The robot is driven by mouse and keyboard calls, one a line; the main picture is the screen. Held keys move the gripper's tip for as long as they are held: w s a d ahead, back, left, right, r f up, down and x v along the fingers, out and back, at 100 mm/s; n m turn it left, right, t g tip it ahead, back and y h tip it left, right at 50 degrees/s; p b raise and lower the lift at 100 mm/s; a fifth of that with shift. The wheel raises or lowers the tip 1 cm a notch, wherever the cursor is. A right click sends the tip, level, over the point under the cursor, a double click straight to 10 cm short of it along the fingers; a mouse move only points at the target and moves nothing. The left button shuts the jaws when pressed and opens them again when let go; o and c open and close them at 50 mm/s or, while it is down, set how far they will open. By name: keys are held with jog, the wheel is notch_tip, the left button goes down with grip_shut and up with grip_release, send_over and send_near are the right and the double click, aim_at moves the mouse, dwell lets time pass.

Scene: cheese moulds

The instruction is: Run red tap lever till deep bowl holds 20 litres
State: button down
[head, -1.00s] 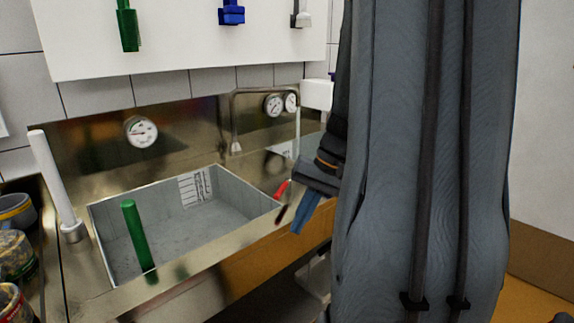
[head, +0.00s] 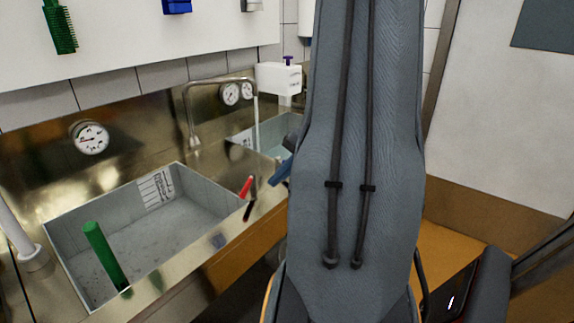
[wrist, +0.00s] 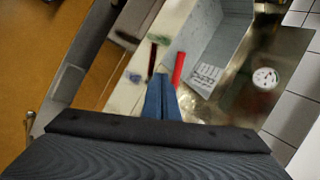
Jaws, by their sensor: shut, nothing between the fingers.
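The red tap lever (head: 246,187) stands on the steel front ledge between two basins; it also shows in the wrist view (wrist: 179,68). My gripper (head: 281,173) is right of the lever in the head view, mostly hidden behind my arm. In the wrist view its blue fingers (wrist: 161,80) are together and empty, close to the lever; I cannot tell whether they touch it. A pale stream falls from the bent spout (head: 222,80) into the right basin (head: 277,152), which holds bluish water. The left basin (head: 200,195) has a printed scale (head: 157,190). My arm hides part of the right basin.
A green cylinder (head: 104,254) stands in the left basin, and a white post (head: 17,235) is left of it. Round gauges (head: 90,138) sit on the steel back panel. A white box (head: 279,78) is behind the right basin. Open floor (head: 450,235) lies right.

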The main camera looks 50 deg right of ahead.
jog(key=shift+w+a+f+p, duration=0.35)
jog(key=shift+w+a+f, duration=0.15)
jog(key=shift+w, duration=0.25)
jog(key=shift+w+a+f+p, duration=0.35)
jog(key=shift+w+a, duration=0.25)
jog(key=shift+w, duration=0.15)
jog(key=shift+w+a+f+p, duration=0.35)
jog(key=shift+w+a+f, duration=0.15)
jog(key=shift+w, duration=0.25)
jog(key=shift+b, duration=0.45)
